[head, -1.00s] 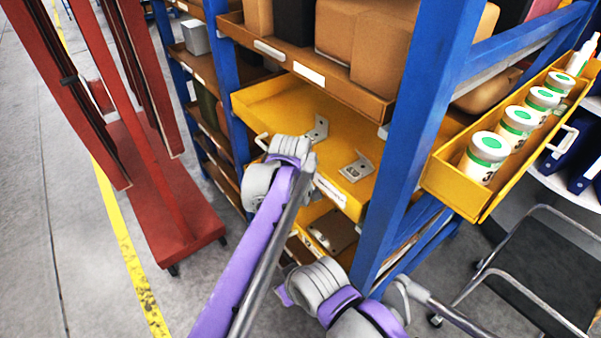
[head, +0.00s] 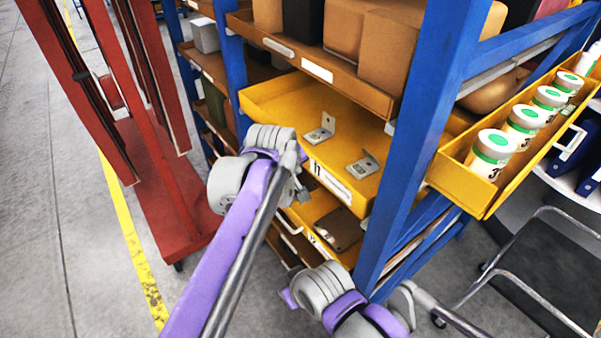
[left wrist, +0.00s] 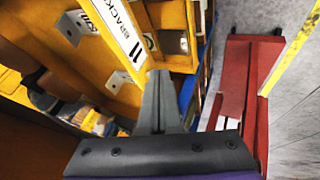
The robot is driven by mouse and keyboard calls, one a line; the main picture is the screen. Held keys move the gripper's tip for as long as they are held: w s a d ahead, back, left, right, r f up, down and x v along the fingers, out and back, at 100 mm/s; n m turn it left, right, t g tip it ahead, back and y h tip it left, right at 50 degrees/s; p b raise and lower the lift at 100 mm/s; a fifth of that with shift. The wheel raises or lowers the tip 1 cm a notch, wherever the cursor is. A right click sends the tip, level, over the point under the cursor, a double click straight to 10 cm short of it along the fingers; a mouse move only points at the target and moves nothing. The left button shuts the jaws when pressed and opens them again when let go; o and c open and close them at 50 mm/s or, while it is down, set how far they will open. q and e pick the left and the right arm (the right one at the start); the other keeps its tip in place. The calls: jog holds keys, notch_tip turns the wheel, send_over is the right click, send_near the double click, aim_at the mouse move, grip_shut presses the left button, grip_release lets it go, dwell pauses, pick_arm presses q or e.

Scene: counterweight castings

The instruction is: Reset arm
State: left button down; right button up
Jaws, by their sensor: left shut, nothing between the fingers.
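My left gripper (head: 297,187) is in front of the upper yellow drawer, partly hidden by my own wrist. In the left wrist view its fingers (left wrist: 160,100) are together with nothing between them, apart from the drawer front. The pulled-out yellow drawer (head: 285,92) holds two metal L-brackets, one at the left (head: 320,128) and one nearer the front (head: 364,165). Its label (left wrist: 124,37) reads "11 BRACK…" in the left wrist view.
A blue rack post (head: 415,140) stands right of the drawer. A yellow bin (head: 455,183) with several white, green-lidded jars juts out at the right. A lower yellow drawer (head: 312,212) is partly out. A red cart (head: 165,200) stands left. Grey floor is clear farther left.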

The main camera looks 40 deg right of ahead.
pick_arm(q)
jog(key=s+a+f+y, duration=0.1)
jog(key=a, duration=1.3)
jog(key=s+a+f+y, duration=0.1)
jog(key=a+f+y, duration=0.1)
jog(key=a, duration=1.2)
jog(key=s+a+f+y, duration=0.1)
jog(key=s+a+f, duration=0.5)
jog(key=s+a, duration=0.2)
jog(key=s+a+f+y, duration=0.1)
jog(key=s+a+f, duration=0.5)
jog(key=a, duration=0.6)
jog(key=shift+s+a+n+t+y, duration=0.3)
jog(key=shift+s+a+n+t, duration=0.1)
jog(key=shift+s, duration=0.45)
